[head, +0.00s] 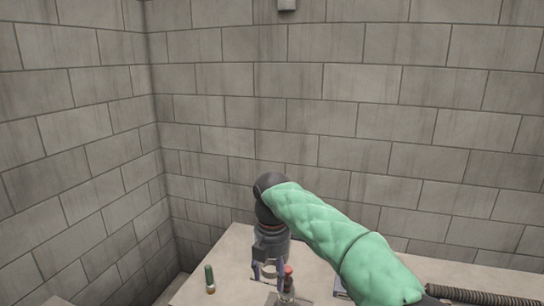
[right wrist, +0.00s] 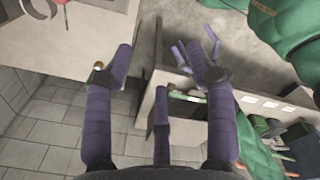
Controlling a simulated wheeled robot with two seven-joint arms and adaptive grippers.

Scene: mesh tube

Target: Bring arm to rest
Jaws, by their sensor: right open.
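My right arm, in a padded green sleeve, reaches in from the lower right in the head view. Its dark wrist bends down over the pale table. The right gripper (head: 268,270) points down above the table and is mostly small in that view. In the right wrist view its purple fingers (right wrist: 165,62) are spread apart, with nothing seen between them. My left gripper does not show in the head view.
A small green tube with an orange base (head: 210,280) stands on the table (head: 238,245) left of the gripper. A red-topped object (head: 288,282) is close beside the gripper. A dark ribbed tube (head: 480,297) lies at the right. Block walls (head: 330,110) stand behind.

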